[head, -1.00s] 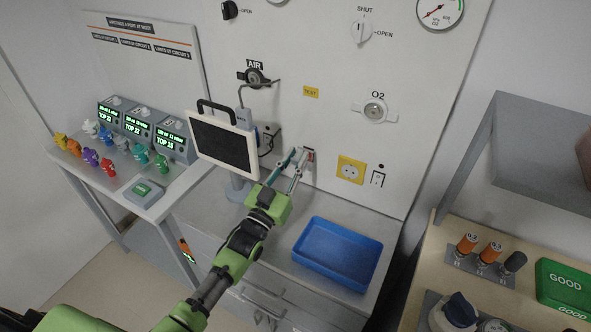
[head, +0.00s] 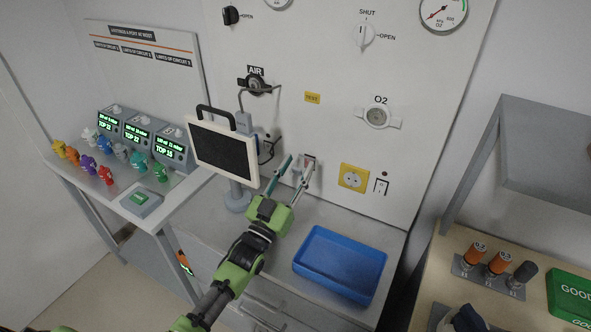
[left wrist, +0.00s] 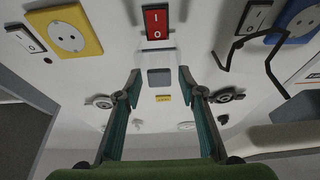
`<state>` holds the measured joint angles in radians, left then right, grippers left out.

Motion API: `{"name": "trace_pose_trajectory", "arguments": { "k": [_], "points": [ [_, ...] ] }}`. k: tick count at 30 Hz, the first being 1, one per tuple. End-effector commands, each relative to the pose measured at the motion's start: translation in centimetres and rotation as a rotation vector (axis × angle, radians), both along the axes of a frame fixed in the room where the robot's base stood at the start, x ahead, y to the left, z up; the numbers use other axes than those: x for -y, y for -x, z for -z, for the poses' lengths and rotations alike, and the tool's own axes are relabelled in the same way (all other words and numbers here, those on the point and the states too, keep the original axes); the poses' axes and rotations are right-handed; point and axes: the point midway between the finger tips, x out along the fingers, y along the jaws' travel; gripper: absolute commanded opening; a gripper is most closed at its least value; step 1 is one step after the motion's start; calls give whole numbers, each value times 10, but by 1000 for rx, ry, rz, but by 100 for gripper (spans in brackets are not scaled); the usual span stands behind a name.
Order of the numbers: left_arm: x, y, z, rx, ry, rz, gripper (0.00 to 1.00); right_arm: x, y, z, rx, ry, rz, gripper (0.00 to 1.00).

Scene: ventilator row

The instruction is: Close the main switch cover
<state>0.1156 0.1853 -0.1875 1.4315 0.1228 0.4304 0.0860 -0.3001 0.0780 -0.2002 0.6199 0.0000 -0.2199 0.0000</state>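The main switch (left wrist: 155,22) is a red rocker marked I and O, at the top of the left wrist view. Its clear cover (left wrist: 161,55) seems to be swung away from the rocker, leaving the red face bare; a grey tab or plate (left wrist: 160,77) shows beyond it. In the head view the switch (head: 309,159) is small and partly hidden by my fingers. My left gripper (head: 299,163) is in front of the switch, fingers spread and empty. In the left wrist view the gripper (left wrist: 160,80) has one finger on each side of the grey plate; contact cannot be told.
A yellow socket (head: 352,178) and a white switch (head: 381,186) are right of the main switch. A monitor (head: 222,150) stands close on the left. A blue tray (head: 340,263) lies on the counter below.

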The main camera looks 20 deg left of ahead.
Motion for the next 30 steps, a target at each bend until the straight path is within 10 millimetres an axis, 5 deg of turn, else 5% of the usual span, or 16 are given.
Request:
{"name": "trace_pose_trajectory", "arguments": {
  "k": [7, 21, 30],
  "points": [
    [-4, 19, 6, -2, 0, 0, 36, 3, 0, 0, 0, 3, -1, 40],
    [-22, 110, 6, -2, 0, 0, 36, 2, 0, 0, 0, 2, -1, 40],
    [-25, 129, 4, 0, 0, 0, 36, 2, 0, 0, 0, 2, -1, 40]
  ]
}}
